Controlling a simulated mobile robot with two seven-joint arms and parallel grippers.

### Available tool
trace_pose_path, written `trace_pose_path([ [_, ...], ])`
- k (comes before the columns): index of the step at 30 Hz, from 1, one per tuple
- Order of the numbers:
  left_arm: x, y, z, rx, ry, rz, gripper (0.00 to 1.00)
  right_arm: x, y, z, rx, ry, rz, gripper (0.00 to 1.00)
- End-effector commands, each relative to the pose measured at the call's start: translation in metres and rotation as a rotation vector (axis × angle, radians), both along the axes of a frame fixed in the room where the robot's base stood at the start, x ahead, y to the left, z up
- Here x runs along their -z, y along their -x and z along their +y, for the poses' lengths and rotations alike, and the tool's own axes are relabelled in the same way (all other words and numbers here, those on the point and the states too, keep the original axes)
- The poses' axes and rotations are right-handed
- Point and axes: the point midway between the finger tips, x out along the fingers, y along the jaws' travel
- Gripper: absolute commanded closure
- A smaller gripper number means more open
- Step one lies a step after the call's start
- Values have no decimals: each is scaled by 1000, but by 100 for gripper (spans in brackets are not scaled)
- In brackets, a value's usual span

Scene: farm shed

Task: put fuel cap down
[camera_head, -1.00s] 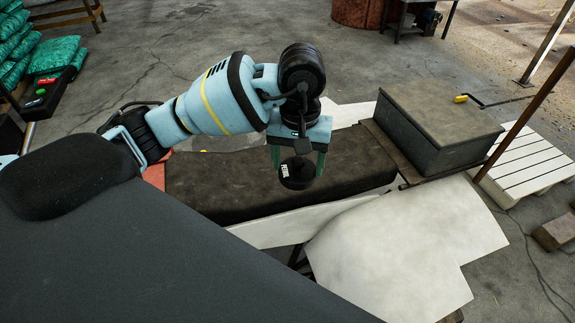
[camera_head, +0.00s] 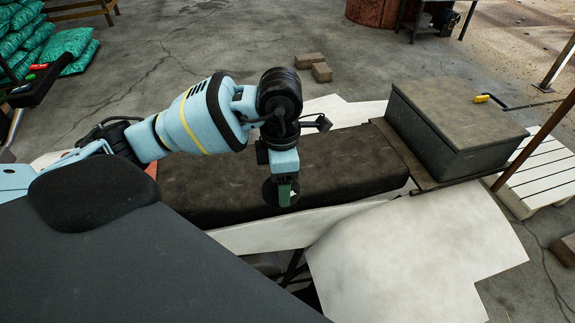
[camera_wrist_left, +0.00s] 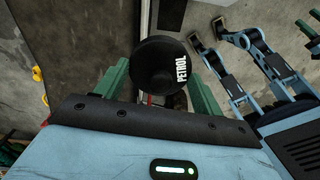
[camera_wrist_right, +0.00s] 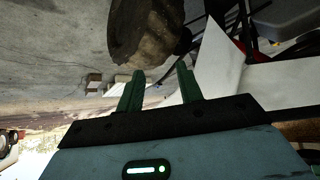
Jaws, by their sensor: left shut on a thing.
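The fuel cap (camera_wrist_left: 160,62) is a round black cap with "PETROL" in white letters, seen in the left wrist view. My left gripper (camera_wrist_left: 160,78) is shut on it, with a green finger on either side. In the head view the left gripper (camera_head: 284,194) hangs over the near edge of a long dark padded surface (camera_head: 345,160), with the dark cap (camera_head: 269,191) partly hidden behind a finger. I cannot tell whether the cap touches anything below. My right gripper (camera_wrist_right: 160,85) shows only in the right wrist view, open and empty.
A grey lidded box (camera_head: 455,110) stands at the right end of the padded surface. White curved panels (camera_head: 400,245) lie in front. A white slatted pallet (camera_head: 540,170) and a thin brown post (camera_head: 535,140) are at right. In the right wrist view a large tyre (camera_wrist_right: 148,35) is close ahead.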

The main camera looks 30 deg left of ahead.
Motion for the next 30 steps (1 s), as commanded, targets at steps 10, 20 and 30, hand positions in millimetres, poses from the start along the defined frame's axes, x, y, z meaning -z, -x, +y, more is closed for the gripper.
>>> trace_pose_path([
  [10,26,1,13,-688,-25,7,55,18,9,1,-1,-2,27,64],
  [20,44,1,24,-1343,-42,2,55,33,19,2,-1,-5,54,64],
  [30,56,2,34,-1915,-47,-5,55,46,27,4,2,-8,79,64],
])
